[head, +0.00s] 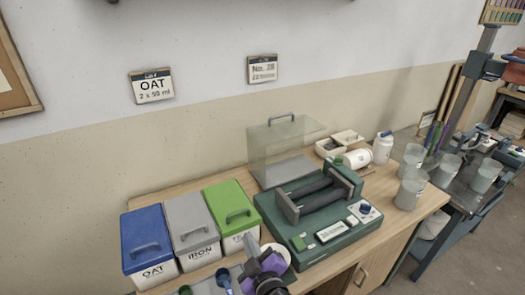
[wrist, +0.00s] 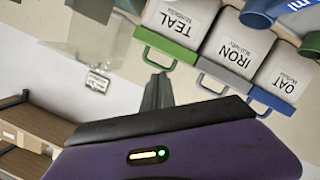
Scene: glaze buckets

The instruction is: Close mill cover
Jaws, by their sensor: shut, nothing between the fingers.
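The mill is a green machine (head: 335,235) on the wooden bench, with two dark rollers (head: 322,192) exposed. Its clear cover (head: 285,148), with a grey handle (head: 281,118) on top, stands behind the rollers at the back left and is not over them. My gripper (head: 252,250) is at the bottom of the head view, in front of the mill and near the green bin, apart from the cover. In the wrist view my gripper (wrist: 157,92) shows its fingers together, with nothing between them.
Blue OAT (head: 148,240), grey IRON (head: 192,222) and green TEAL (wrist: 180,20) lidded bins stand left of the mill. White bottles (head: 382,148) and several clear beakers (head: 409,192) stand to its right. A wall lies behind the bench.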

